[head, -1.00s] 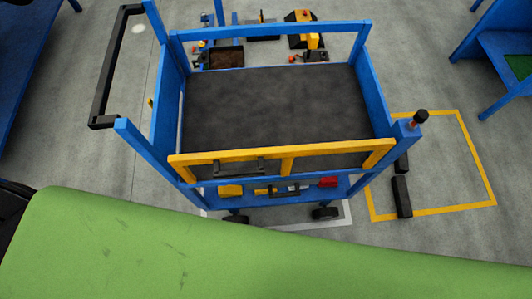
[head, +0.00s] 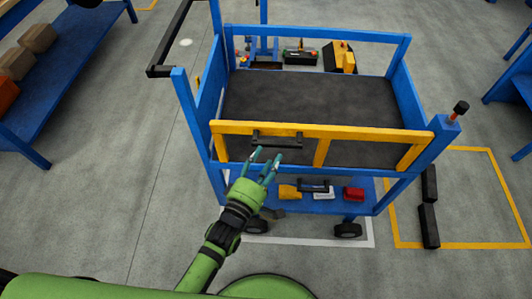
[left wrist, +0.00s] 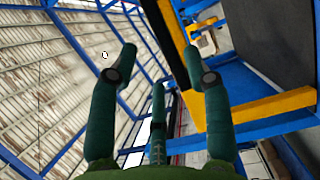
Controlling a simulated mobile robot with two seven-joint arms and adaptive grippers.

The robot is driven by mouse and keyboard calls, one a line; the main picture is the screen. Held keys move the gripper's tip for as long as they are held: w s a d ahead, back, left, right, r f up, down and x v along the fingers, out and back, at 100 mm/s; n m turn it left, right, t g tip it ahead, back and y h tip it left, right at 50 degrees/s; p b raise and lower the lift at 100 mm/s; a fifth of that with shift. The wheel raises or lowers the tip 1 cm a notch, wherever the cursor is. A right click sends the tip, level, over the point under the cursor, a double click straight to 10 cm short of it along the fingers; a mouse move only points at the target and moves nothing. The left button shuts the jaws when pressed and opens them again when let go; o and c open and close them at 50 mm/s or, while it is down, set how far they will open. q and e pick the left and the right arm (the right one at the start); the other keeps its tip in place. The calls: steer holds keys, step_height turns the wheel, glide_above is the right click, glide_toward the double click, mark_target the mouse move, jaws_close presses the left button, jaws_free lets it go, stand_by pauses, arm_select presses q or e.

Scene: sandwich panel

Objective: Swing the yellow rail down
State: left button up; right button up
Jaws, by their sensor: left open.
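The yellow rail (head: 350,133) stands raised along the near side of the blue cart (head: 438,137). A black handle (head: 277,141) is fixed on the rail's left half. My left gripper (head: 262,160) is open and empty, just below and in front of the handle in the head view. In the left wrist view the fingers (left wrist: 165,75) are spread, with the yellow rail (left wrist: 260,108) at the right and a dark bar running up beside it between the fingers. I cannot tell whether a finger touches the handle. My right gripper is not in view.
The cart's lower shelf (head: 385,190) holds several small items, one yellow and one red. A black-topped post (head: 460,108) stands at the cart's right corner. A blue rack with boxes (head: 75,80) is at left. Open floor (head: 120,220) lies left of the cart.

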mark_target(276, 146)
arm_select(q)
steer(key=x, duration=0.5)
steer(key=shift+w+d, duration=0.15)
steer(key=shift+w, duration=0.15)
steer(key=shift+w+d, duration=0.2)
steer(key=shift+w, duration=0.3)
steer(key=shift+f, duration=0.1)
jaws_close()
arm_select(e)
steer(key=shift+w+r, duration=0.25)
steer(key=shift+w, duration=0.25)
